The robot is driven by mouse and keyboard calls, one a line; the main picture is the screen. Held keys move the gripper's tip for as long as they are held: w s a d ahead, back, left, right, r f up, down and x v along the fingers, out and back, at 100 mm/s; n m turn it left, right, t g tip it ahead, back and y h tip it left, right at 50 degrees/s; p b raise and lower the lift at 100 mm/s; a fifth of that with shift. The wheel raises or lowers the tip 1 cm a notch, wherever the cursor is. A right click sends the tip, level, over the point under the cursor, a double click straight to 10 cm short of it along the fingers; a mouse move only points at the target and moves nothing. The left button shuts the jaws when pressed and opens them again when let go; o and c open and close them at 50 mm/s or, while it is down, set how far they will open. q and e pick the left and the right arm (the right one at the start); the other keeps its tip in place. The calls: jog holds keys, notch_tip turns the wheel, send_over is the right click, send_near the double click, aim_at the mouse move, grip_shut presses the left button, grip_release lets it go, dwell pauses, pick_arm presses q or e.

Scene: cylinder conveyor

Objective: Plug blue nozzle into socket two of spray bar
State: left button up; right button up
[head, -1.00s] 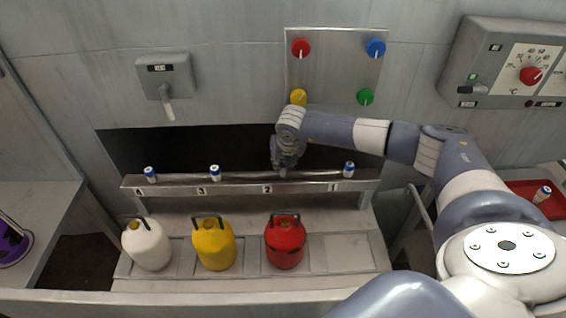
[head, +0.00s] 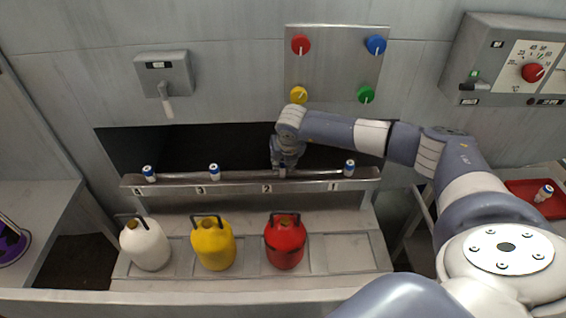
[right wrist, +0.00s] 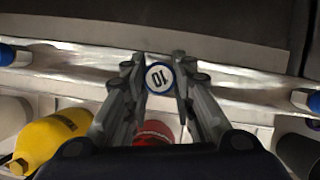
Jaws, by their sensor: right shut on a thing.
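The spray bar (head: 235,188) runs across the recess, with sockets labelled 4, 3, 2, 1 from left to right. Blue-and-white nozzles stand at socket four (head: 149,173), socket three (head: 214,172) and socket one (head: 349,168). My right gripper (head: 283,170) is at the bar just above label 2 (head: 267,189). In the right wrist view its fingers (right wrist: 160,80) are closed around a blue-rimmed nozzle (right wrist: 159,76) whose white top reads 10. The nozzle's lower end is hidden, so I cannot tell whether it sits in the socket. My left gripper is out of view.
White (head: 145,245), yellow (head: 213,243) and red (head: 285,243) jugs stand below the bar. A panel with coloured knobs (head: 337,65) is on the wall above. A red tray (head: 525,203) at the right holds another blue-and-white nozzle (head: 543,193).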

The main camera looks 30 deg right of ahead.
jog(key=shift+f+b, duration=1)
jog(key=shift+f, duration=0.1)
jog(key=o, duration=1)
jog(key=shift+r, duration=0.1)
jog(key=shift+v, duration=5.9)
